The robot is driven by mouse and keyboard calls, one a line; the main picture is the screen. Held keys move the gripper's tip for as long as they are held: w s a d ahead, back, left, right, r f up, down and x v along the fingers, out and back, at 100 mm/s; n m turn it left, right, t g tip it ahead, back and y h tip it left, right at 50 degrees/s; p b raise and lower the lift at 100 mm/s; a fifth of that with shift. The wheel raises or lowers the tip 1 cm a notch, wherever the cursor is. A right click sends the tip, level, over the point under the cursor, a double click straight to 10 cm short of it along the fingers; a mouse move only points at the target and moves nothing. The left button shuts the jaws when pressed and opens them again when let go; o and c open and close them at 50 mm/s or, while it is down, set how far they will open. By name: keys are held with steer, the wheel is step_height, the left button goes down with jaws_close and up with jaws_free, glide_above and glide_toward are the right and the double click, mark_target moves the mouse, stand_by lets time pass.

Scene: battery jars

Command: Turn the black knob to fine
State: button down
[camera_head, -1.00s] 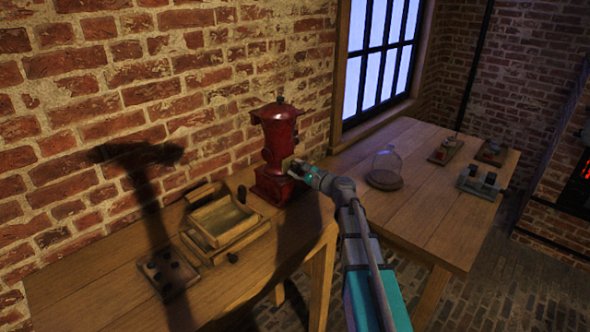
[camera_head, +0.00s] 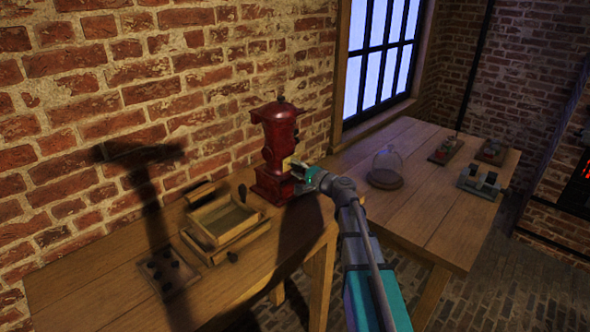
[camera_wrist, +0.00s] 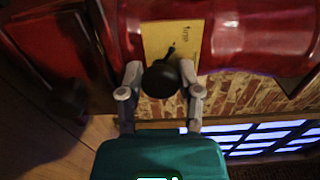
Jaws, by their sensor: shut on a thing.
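The red machine (camera_head: 277,150) stands upright on the near wooden table against the brick wall. In the wrist view its red body (camera_wrist: 262,35) carries a yellow plate (camera_wrist: 172,38) with small lettering I cannot read surely. The black knob (camera_wrist: 161,78) sits at the plate, and a thin dark pointer reaches from it onto the plate, toward the lettering. My gripper (camera_wrist: 160,82) has one finger on each side of the knob and is shut on it. In the head view my gripper (camera_head: 298,172) is at the machine's right side, and the knob is too small to make out.
A wooden tray (camera_head: 224,222) and a small holder with dark pieces (camera_head: 165,273) lie left of the machine. On the far table (camera_head: 420,205) are a glass dome (camera_head: 387,165) and several small devices. A barred window (camera_head: 383,55) is behind.

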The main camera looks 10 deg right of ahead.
steer(key=shift+s+f, duration=0.1)
steer(key=shift+s, duration=0.05)
stand_by(0.3)
steer(key=shift+c, duration=2.2)
jaws_free()
steer(key=shift+o, duration=0.7)
steer(key=v, duration=1.2)
